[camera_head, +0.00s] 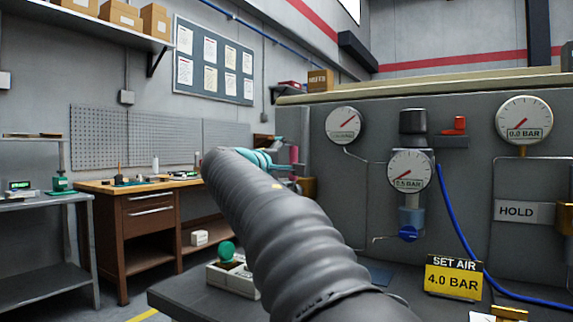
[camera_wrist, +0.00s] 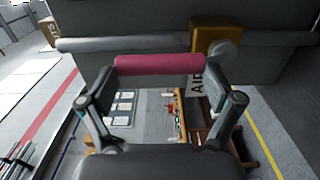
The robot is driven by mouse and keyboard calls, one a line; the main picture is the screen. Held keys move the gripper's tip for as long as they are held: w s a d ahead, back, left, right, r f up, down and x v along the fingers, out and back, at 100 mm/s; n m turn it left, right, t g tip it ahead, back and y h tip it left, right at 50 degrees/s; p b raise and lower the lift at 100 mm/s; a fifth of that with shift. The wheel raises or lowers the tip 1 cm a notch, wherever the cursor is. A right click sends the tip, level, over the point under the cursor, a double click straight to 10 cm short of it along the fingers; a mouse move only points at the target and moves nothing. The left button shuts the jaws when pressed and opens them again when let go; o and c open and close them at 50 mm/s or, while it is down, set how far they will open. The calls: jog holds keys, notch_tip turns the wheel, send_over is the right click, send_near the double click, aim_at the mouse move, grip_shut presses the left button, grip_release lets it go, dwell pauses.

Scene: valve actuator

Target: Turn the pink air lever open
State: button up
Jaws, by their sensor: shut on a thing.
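The pink air lever (camera_wrist: 160,65) lies level across the top middle of the wrist view. My gripper (camera_wrist: 165,74) has one finger at each end of the lever and is shut on it. A brass-coloured valve block (camera_wrist: 208,35) with a round grey hub sits just beyond the lever's right end, on a grey pipe (camera_wrist: 120,43). An AIR label (camera_wrist: 195,80) is partly hidden by the right finger.
The grey panel carries several gauges (camera_head: 410,170), a blue hose (camera_head: 455,230) and a HOLD plate (camera_head: 516,211). A yellow SET AIR 4.0 BAR sign (camera_head: 453,278) stands on the bench. A wooden workbench (camera_head: 150,215) is at the left, with open floor before it.

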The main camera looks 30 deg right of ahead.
jog(key=o, duration=1.4)
jog(key=v, duration=1.2)
jog(key=shift+f, duration=0.1)
jog(key=shift+a, duration=0.1)
